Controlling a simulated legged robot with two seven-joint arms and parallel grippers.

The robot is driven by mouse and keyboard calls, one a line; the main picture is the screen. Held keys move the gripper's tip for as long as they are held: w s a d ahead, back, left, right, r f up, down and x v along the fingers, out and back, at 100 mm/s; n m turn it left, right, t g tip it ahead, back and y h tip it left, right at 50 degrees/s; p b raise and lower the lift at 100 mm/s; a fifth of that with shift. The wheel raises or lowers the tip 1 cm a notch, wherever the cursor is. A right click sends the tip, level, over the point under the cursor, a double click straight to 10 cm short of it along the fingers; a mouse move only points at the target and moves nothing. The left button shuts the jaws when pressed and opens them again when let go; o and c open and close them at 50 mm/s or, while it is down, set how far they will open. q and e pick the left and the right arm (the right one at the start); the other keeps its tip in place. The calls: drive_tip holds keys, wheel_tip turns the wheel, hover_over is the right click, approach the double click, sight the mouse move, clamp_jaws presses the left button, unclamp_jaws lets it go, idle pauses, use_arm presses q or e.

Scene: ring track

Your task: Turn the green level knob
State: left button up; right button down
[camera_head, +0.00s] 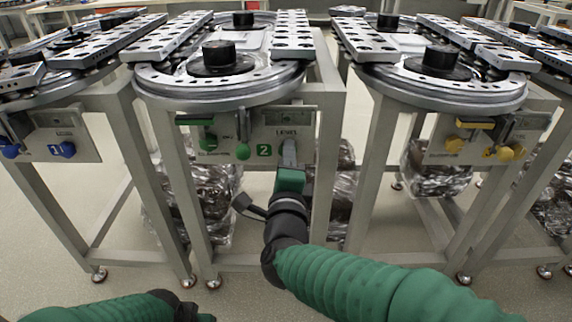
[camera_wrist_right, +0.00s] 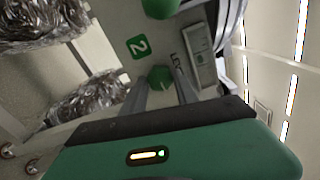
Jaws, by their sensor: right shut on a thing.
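The green level knob (camera_wrist_right: 160,77) shows in the right wrist view on the grey panel, between the fingers of my right gripper (camera_wrist_right: 162,92). In the head view my right gripper (camera_head: 289,150) reaches up to the panel (camera_head: 225,133) under the LEVEL label, and its fingers hide the level knob. It is shut on that knob. A second green knob (camera_head: 243,151) sits to the left, beside the green number 2 label (camera_head: 264,150). A third green knob (camera_head: 208,138) is further left. My left forearm shows at the bottom left, but its jaws are out of view.
The panel hangs below a round ring track (camera_head: 220,90) on a grey metal frame. A neighbouring station with yellow knobs (camera_head: 453,144) stands on the right, and one with blue knobs (camera_head: 67,149) on the left. Foil-wrapped bundles (camera_head: 212,190) lie beneath the frames.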

drive_tip(key=shift+d+f+m, duration=0.1)
drive_tip(key=shift+f+m, duration=0.25)
drive_tip(key=shift+m, duration=0.05)
drive_tip(key=c, duration=1)
unclamp_jaws()
drive_tip(key=shift+o, duration=0.3)
drive_tip(key=shift+r, duration=0.15)
